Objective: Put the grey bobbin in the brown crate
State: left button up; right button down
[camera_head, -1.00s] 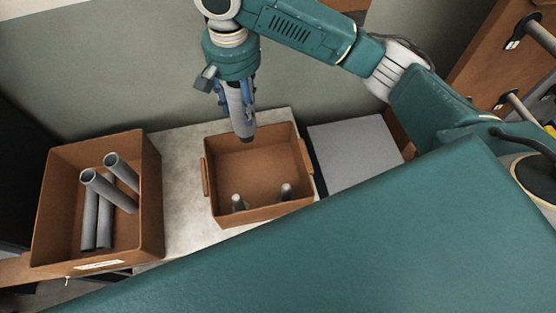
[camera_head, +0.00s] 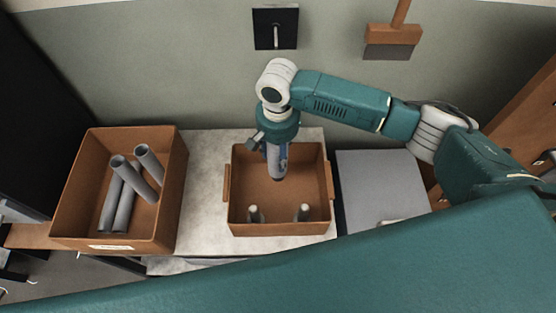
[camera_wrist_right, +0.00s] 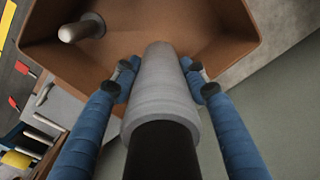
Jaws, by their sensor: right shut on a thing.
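The brown crate (camera_head: 238,213) with side handles stands on the pale table in the middle of the head view. Two small pale pegs or bobbins stand inside near its front wall. My right gripper (camera_head: 277,158) points down over the rear half of the crate. In the right wrist view its blue fingers (camera_wrist_right: 162,80) are shut on the grey bobbin (camera_wrist_right: 160,95), a tapered grey piece with a dark end towards the camera. The bobbin's far end points into the crate; whether it touches the floor I cannot tell. My left gripper is not in view.
A larger brown box (camera_head: 168,215) with several grey tubes (camera_head: 112,205) stands to the left. A grey flat surface (camera_head: 375,190) lies right of the crate. A wall plate (camera_head: 276,28) and a brush (camera_head: 393,42) hang on the wall behind.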

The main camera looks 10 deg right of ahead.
notch_tip(320, 180, down, 4)
jog(key=shift+f, duration=0.1)
dwell(0.4)
jog(key=c, duration=0.9)
grip_release()
jog(key=shift+c, duration=0.2)
notch_tip(320, 180, up, 12)
jog(key=shift+r+b, duration=0.1)
jog(key=shift+b, duration=0.25)
jog(key=shift+s, duration=0.15)
